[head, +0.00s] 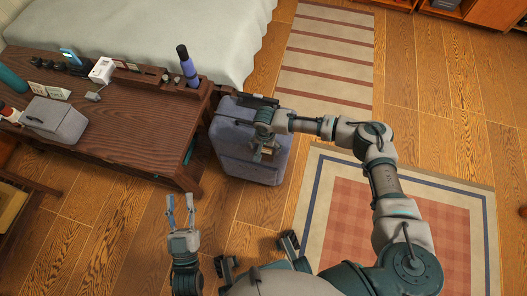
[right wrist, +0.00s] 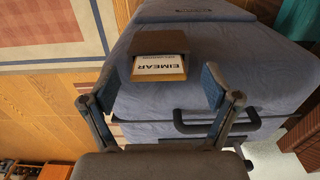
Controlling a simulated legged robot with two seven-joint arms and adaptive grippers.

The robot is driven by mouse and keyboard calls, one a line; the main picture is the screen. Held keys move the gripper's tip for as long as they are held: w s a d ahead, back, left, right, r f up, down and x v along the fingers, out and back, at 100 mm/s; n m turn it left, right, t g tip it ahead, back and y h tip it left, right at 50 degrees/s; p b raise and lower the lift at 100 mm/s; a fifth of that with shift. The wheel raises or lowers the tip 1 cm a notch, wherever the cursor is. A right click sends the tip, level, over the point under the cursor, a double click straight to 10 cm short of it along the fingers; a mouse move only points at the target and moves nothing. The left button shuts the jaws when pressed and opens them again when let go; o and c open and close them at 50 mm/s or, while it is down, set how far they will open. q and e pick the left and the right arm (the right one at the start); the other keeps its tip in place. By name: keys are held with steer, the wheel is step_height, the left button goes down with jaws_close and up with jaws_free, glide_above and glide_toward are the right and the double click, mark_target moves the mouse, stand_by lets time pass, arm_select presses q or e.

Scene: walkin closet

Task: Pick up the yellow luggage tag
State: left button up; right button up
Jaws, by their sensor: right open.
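The yellow luggage tag (right wrist: 172,76) lies on the blue suitcase (right wrist: 165,105) in the right wrist view. It has a yellow edge, a white name card reading "EIMEAR" upside down, and a brown flap. My right gripper (right wrist: 161,87) is open, with its fingers apart on either side of the tag and nothing between them held. In the head view the suitcase (head: 238,165) stands beside the desk, and my right gripper (head: 265,146) is over its top, partly hiding the tag. My left gripper (head: 180,207) is open and empty, low in front of the desk.
A dark wooden desk (head: 135,125) with a grey box (head: 55,119), a purple bottle (head: 187,66) and small items stands left of the suitcase. A bed (head: 150,25) is behind. The suitcase handle (right wrist: 215,128) sticks out near my right gripper. Rugs and open floor lie right.

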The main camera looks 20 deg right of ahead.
steer(key=shift+f, duration=0.7)
arm_select(q)
steer(key=shift+s+d+r+t, duration=0.15)
steer(key=shift+s+r+t, duration=0.25)
steer(key=shift+r+t, duration=0.35)
arm_select(e)
steer(key=shift+d, duration=0.15)
arm_select(q)
steer(key=shift+w+f, duration=0.1)
steer(key=shift+w, duration=0.05)
arm_select(e)
steer(key=c, duration=1)
steer(key=shift+r, duration=0.1)
